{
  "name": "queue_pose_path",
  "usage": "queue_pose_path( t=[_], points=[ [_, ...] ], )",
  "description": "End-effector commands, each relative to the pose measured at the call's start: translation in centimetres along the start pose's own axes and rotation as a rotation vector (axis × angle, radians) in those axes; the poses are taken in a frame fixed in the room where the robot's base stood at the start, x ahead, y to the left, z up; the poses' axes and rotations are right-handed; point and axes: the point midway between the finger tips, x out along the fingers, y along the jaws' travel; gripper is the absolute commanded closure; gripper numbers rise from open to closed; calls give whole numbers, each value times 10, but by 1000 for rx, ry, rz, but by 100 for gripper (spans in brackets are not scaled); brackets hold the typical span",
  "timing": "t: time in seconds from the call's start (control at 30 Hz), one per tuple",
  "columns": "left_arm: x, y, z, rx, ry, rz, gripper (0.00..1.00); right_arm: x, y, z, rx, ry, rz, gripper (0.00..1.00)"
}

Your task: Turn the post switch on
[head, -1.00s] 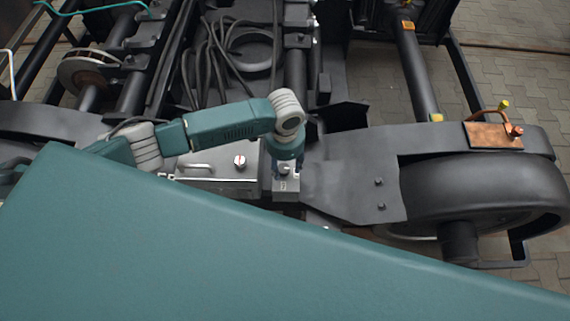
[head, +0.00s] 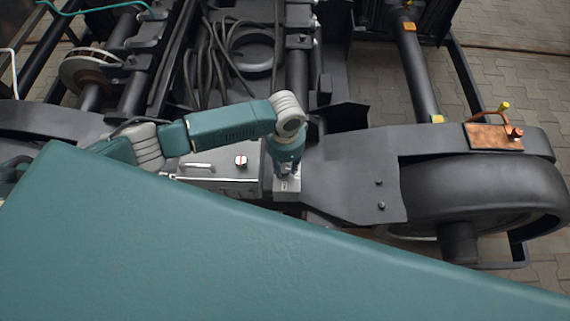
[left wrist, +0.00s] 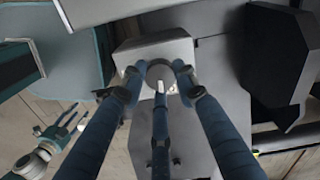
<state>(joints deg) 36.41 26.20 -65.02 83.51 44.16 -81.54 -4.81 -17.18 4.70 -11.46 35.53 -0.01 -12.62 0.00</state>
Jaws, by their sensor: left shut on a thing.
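My left gripper (head: 288,172) points down onto the small grey post switch box (head: 287,190) in the head view. In the left wrist view the box (left wrist: 180,52) lies under the dark blue fingers of the left gripper (left wrist: 161,80). The fingers are closed around its round grey knob (left wrist: 157,71), which has a pale mark. The gripper hides most of the knob in the head view. My right gripper (left wrist: 62,130) seems to show small at the lower left of the left wrist view; its finger opening is unclear.
A grey case (head: 215,183) with a handle and a red and white knob (head: 241,160) stands left of the post. The dark bogie frame (head: 350,180) and a wheel (head: 480,190) lie to the right. A large teal surface (head: 200,250) fills the foreground.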

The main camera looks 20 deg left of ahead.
Motion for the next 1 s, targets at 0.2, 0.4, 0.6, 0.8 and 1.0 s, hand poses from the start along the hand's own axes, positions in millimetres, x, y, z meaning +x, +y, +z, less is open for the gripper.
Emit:
queue_pose_path(
  t=[0.2, 0.4, 0.6, 0.8, 1.0],
  points=[
    [-6, -1, -6, 140, 14, -6, 97, -14, 0, -1, 0, 0, 0, 55],
    [-6, 0, -6, 324, 14, -6, 97, -25, 0, -2, 0, 0, 0, 55],
    [-6, 1, -7, 515, 16, -7, 97, -33, 0, -3, 0, 0, -1, 55],
    [-5, 3, -7, 706, 17, -8, 97, -38, -1, -4, 1, 0, -2, 55],
    [-5, 4, -7, 897, 18, -9, 97, -42, -3, -4, 2, 1, -4, 55]
  ],
)
